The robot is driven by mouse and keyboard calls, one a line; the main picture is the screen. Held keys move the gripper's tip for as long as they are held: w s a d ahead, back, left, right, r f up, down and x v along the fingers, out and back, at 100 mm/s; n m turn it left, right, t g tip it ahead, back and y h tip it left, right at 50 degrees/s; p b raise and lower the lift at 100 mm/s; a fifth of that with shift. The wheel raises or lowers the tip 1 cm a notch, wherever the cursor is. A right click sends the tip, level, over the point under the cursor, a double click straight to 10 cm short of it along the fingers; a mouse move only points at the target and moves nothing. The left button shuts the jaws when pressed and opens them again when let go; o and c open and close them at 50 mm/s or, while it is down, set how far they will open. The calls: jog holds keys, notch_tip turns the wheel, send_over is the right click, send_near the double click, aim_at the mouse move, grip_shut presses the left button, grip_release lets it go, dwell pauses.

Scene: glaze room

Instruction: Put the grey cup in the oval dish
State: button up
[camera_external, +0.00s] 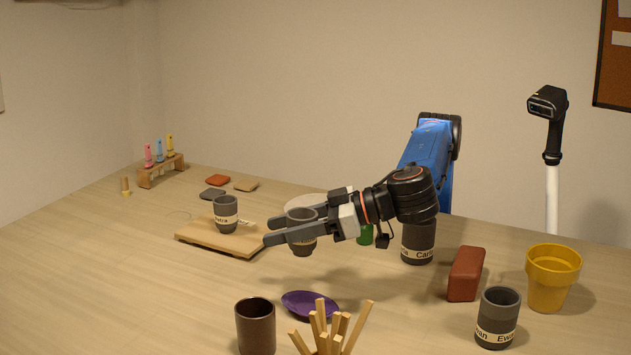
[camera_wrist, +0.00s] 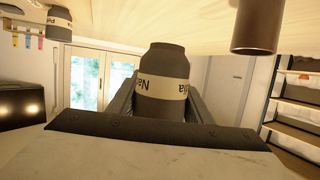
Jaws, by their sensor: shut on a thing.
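My gripper (camera_external: 272,231) is shut on a grey cup (camera_external: 303,247) with a cream name label. The cup hangs between the two fingers above the table, clear of it. In the wrist view the held cup (camera_wrist: 163,60) fills the gap between the fingers, with its label lettering upside down in the picture. A purple dish (camera_external: 298,304), which looks oval, lies on the table in front of and below my gripper. I see nothing in it.
Another grey cup (camera_external: 226,210) stands on a wooden board (camera_external: 200,236) at left. A brown cup (camera_external: 256,325) and several wooden sticks (camera_external: 324,335) stand near the dish. Grey cups (camera_external: 418,245) (camera_external: 497,316), a red block (camera_external: 466,275) and a yellow pot (camera_external: 551,280) stand right.

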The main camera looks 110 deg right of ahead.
jog(key=a+f, duration=0.1)
jog(key=a, duration=0.1)
send_over(294, 302)
jog(key=f, duration=0.5)
jog(key=shift+w+f, duration=0.2)
jog(key=shift+f, duration=2.45)
jog(key=shift+f, duration=0.15)
jog(key=o, duration=1.2)
jog(key=shift+o, duration=0.2)
jog(key=shift+s+a+r, duration=0.1)
jog(key=shift+s+r, duration=0.05)
jog(key=shift+r, duration=0.05)
jog(key=v, duration=1.1)
jog(key=shift+s+a+r, duration=0.1)
jog(key=shift+s+r, duration=0.1)
jog(key=shift+s, duration=0.1)
